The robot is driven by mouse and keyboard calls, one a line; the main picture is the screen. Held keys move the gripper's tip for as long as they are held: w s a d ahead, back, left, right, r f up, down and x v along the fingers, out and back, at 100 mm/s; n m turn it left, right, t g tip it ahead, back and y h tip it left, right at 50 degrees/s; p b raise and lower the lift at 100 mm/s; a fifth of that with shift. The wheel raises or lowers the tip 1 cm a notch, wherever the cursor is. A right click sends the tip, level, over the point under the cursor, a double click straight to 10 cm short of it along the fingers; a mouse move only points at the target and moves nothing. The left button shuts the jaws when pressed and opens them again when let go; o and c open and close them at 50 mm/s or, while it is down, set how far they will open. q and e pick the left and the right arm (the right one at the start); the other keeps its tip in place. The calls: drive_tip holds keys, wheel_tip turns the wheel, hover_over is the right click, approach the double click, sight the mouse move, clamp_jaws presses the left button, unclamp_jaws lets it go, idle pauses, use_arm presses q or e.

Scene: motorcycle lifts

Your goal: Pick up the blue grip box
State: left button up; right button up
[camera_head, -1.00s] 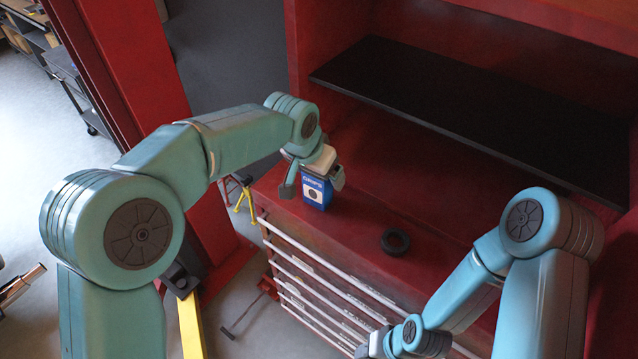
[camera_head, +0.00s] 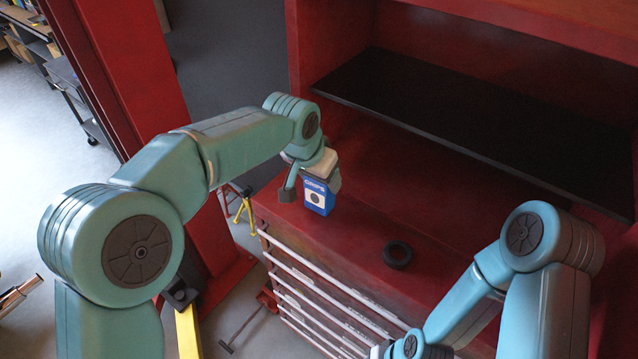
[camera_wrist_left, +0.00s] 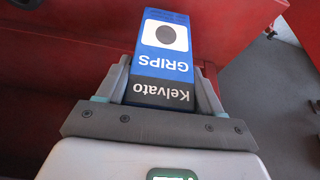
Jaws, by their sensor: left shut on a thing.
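The blue grip box (camera_head: 318,198) has a white panel with a dark round spot and stands upright at the left part of the red cabinet top. My left gripper (camera_head: 311,190) is shut on it from above, with a finger on either side. In the left wrist view the box (camera_wrist_left: 166,50) shows the words GRIPS and Kelvato between my left fingers (camera_wrist_left: 165,80). Whether its base touches the cabinet top cannot be told. My right arm comes in at the lower right, and its gripper is out of view below the picture.
The red cabinet top (camera_head: 352,250) has free room around the box. A black ring (camera_head: 397,253) lies on it to the right. A black shelf (camera_head: 470,115) hangs over the back. A red post (camera_head: 140,80) rises at left, and a yellow stand (camera_head: 240,205) is on the floor.

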use_arm(q)
wheel_tip(320, 180, up, 18)
drive_tip(key=p, duration=0.1)
drive_tip(key=shift+f, duration=0.15)
drive_tip(key=shift+s+a, duration=0.1)
